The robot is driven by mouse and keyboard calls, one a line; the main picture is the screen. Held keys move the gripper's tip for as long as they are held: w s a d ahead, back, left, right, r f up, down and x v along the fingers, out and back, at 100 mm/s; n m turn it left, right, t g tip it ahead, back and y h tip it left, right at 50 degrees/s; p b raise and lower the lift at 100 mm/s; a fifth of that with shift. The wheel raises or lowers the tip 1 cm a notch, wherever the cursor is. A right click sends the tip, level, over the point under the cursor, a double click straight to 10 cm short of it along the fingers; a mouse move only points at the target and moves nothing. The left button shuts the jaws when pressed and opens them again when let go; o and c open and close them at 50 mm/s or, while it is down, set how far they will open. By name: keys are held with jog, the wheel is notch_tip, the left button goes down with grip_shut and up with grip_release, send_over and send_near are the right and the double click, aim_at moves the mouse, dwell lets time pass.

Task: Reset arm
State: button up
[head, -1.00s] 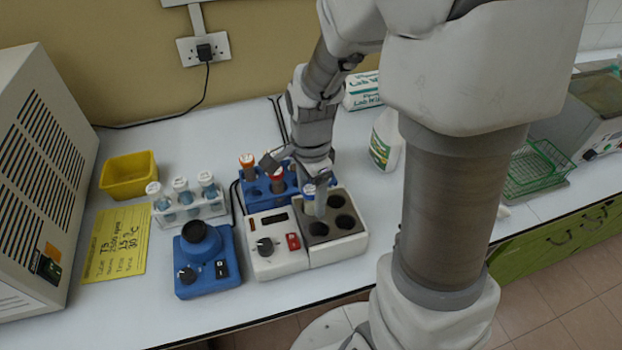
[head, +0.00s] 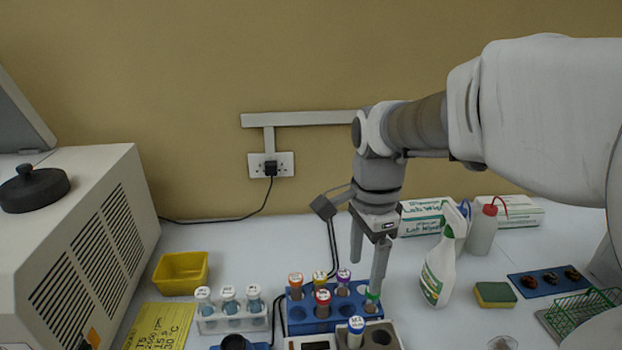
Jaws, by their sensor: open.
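My gripper (head: 368,262) hangs fingers down over the right end of the blue tube rack (head: 298,314) in the head view. Its two fingers are apart, with nothing between them that I can see. The right finger's tip comes close to a green-capped tube (head: 372,298); I cannot tell whether they touch. The rack holds several tubes with coloured caps, such as an orange one (head: 296,280) and a red one (head: 323,297).
A white rack (head: 234,322) with blue tubes and a yellow tub (head: 181,273) stand left. A large vented machine (head: 95,235) fills the far left. A spray bottle (head: 440,265), a wash bottle (head: 482,232) and a sponge (head: 495,295) stand right. The space above the bench's left half is clear.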

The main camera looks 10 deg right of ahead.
jog(key=s+r+n+t, duration=0.3)
jog(key=s+n+t, duration=0.2)
jog(key=s+n, duration=0.6)
jog(key=n, duration=0.4)
jog(key=shift+d+r+n+t, duration=0.2)
jog(key=shift+n+t, duration=0.1)
jog(key=shift+c, duration=0.3)
dwell(1.4)
